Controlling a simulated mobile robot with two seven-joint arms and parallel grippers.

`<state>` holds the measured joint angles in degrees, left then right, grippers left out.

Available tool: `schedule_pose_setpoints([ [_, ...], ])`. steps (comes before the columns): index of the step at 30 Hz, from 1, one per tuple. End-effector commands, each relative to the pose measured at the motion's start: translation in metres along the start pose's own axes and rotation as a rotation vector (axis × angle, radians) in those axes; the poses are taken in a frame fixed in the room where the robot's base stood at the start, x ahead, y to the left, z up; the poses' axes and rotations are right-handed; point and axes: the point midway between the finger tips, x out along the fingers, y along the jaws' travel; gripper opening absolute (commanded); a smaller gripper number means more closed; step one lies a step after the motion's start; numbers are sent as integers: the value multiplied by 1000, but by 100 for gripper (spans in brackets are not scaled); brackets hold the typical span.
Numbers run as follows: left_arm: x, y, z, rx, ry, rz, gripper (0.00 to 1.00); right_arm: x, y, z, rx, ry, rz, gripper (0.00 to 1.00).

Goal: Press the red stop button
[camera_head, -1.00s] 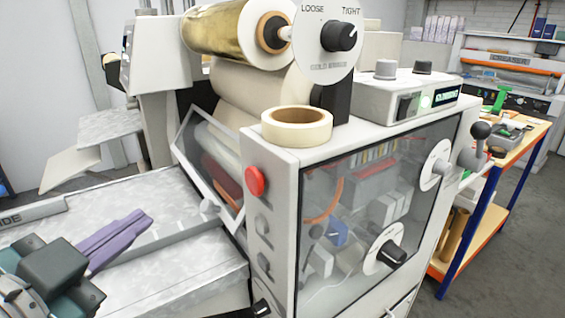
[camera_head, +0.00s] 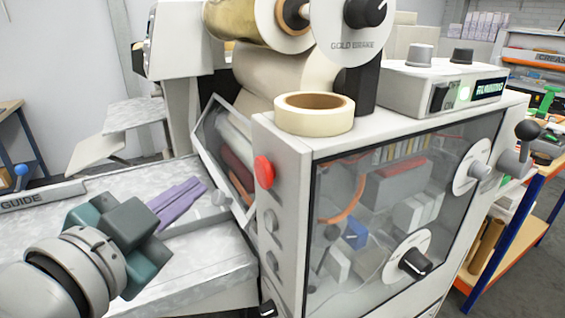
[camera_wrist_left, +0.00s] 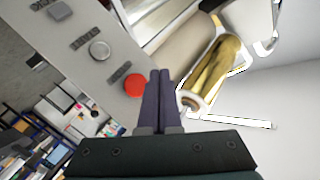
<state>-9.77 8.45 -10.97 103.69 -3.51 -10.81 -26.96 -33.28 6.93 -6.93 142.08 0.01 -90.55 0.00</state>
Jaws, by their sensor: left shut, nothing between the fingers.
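The red stop button (camera_head: 264,172) is a round cap on the narrow grey-white front face of the machine, near its top corner. It also shows in the left wrist view (camera_wrist_left: 136,85), just left of my fingertips. My left gripper (camera_head: 203,185) is shut and empty, with its purple fingers together and pointing toward the button. In the head view the fingertips are left of the button, with a visible gap. In the wrist view the fingertips (camera_wrist_left: 160,72) appear beside the button; their depth gap cannot be told. My right gripper is not in view.
A cream tape roll (camera_head: 314,113) lies on top of the machine (camera_head: 292,150). Grey buttons (camera_head: 271,221) sit below the red one. A tilted clear guard (camera_head: 222,150) is close to my left fingers. A gold foil roll (camera_head: 236,18) is above. A workbench (camera_head: 513,225) stands at right.

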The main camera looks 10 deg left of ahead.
Motion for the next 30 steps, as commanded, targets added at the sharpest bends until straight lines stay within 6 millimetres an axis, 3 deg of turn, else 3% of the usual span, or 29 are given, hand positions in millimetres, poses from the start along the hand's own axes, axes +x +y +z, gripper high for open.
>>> schedule_pose_setpoints([
  [5,19,15,-12,-3,3,-1,0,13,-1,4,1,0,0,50],
  [12,35,26,-24,-2,0,-1,0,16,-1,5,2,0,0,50],
  [30,38,28,-28,0,-1,0,0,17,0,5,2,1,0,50],
])
